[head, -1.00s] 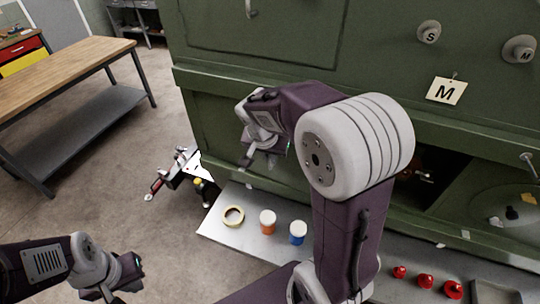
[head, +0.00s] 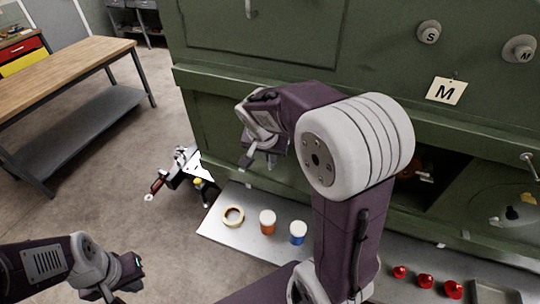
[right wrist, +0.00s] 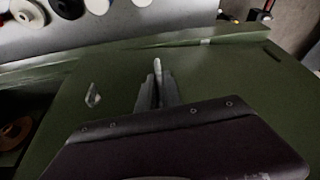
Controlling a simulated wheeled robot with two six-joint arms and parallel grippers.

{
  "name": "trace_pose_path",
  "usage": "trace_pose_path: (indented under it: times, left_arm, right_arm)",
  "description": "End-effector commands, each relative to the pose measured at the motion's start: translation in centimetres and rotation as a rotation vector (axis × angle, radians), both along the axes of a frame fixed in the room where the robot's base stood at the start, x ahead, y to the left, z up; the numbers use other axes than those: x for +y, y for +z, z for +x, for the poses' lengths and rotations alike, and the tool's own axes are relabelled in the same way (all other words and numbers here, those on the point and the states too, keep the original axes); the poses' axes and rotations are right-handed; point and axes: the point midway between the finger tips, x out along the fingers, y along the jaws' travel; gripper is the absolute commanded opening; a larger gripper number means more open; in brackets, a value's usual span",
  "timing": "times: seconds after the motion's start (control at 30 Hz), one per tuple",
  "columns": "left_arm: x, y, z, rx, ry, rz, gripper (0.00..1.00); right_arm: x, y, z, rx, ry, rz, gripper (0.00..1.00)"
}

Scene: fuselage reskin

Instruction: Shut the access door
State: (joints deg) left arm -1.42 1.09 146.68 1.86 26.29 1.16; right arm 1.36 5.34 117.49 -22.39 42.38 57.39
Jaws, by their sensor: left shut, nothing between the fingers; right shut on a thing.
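My right gripper (right wrist: 156,92) is shut on a pale handle (right wrist: 157,67) over a green panel (right wrist: 225,75) in the right wrist view. The panel looks like the access door; its hinge line is not clear. In the head view my right gripper (head: 258,158) is low against the green fuselage (head: 275,55), left of a dark opening (head: 440,175). My arm hides part of the lower wall between them. My left gripper (head: 110,292) is shut and empty at the lower left, over the floor and away from the fuselage.
A grey tray (head: 220,245) below holds a tape roll (head: 233,216), an orange jar (head: 267,222), a blue jar (head: 297,232) and several red parts (head: 425,281). A wooden bench (head: 60,70) stands left. A dark tool-like device (head: 180,172) sits near the tray's left end.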

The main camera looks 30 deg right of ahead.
Motion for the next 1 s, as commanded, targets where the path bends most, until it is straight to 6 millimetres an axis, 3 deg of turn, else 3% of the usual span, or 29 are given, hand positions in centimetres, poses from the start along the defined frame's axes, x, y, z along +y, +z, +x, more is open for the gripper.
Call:
trace_pose_path:
  times: [0.23,0.53,0.6,0.63,1.0]
  left_arm:
    - [0.0,0.3,0.0,0.000,0.000,0.000,0.00]
    - [0.0,0.3,0.0,0.000,0.000,0.000,0.00]
    - [0.0,0.3,0.0,0.000,0.000,0.000,0.00]
    - [0.0,0.3,0.0,0.000,0.000,0.000,0.00]
    - [0.0,0.1,0.0,0.000,0.000,0.000,0.00]
  right_arm:
    - [-2.5,0.1,1.6,-0.003,-0.004,0.001,0.00]
    - [-2.8,0.2,1.8,-0.007,0.001,-0.003,0.00]
    - [-2.8,0.2,1.8,-0.007,0.001,-0.003,0.26]
    - [-2.8,0.2,1.8,-0.006,0.001,-0.002,0.31]
    - [-2.6,0.8,1.6,-0.005,0.000,-0.002,0.31]
